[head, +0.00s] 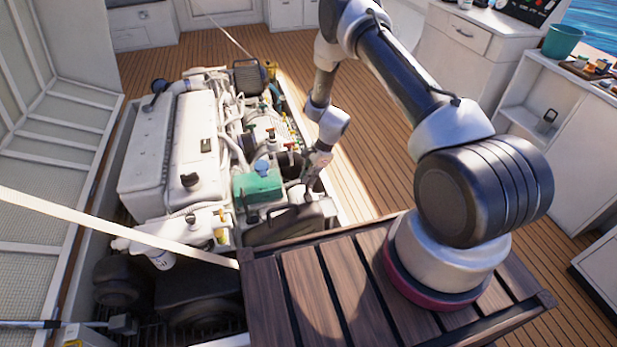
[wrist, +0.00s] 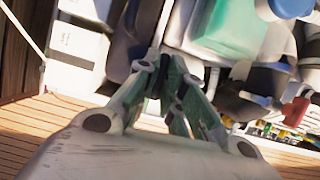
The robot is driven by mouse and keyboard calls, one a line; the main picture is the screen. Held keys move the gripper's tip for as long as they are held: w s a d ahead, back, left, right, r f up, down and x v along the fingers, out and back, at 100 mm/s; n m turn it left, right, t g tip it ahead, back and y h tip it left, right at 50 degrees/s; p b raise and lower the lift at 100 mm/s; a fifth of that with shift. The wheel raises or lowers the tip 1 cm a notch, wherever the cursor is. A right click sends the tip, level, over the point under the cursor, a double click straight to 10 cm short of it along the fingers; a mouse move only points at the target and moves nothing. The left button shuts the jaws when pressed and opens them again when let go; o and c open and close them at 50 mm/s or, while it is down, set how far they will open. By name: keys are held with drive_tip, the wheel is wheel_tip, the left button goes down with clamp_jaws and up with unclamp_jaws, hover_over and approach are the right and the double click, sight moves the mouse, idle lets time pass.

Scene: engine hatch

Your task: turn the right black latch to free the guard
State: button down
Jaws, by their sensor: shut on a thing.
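My gripper (head: 308,188) is low over the near right end of the engine, beside the dark guard (head: 285,226). In the wrist view its fingers (wrist: 168,72) come together over a small dark part at the guard's edge, which I take to be the right black latch. The fingers hide most of this latch, so its angle cannot be told. The dark grey guard also shows just beyond the fingertips in the wrist view (wrist: 128,45).
A green tank (head: 258,187) with a blue cap (head: 262,165) stands close to my gripper's left. The white engine cover (head: 165,150) lies further left. A wooden slatted platform (head: 315,285) borders the near side. Open deck (head: 370,165) lies to the right.

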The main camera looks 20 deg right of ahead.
drive_tip(key=n+g, duration=0.1)
drive_tip(key=n, duration=0.3)
drive_tip(key=shift+w+n+g, duration=0.1)
drive_tip(key=shift+n+g, duration=0.2)
drive_tip(key=shift+g, duration=0.1)
drive_tip(key=n, duration=0.2)
drive_tip(key=n+g+h, duration=0.1)
drive_tip(key=n, duration=0.1)
drive_tip(key=shift+w+a+n+h, duration=0.1)
drive_tip(key=shift+a+n+h, duration=0.05)
drive_tip(key=shift+n+h, duration=0.15)
drive_tip(key=n+g+h, duration=0.1)
drive_tip(key=n, duration=0.2)
drive_tip(key=shift+n, duration=0.3)
drive_tip(key=shift+a+n+h, duration=0.1)
drive_tip(key=shift+n+h, duration=0.8)
drive_tip(key=shift+n, duration=1.3)
drive_tip(key=c, duration=1.5)
unclamp_jaws()
drive_tip(key=shift+g, duration=0.3)
drive_tip(key=v, duration=1.2)
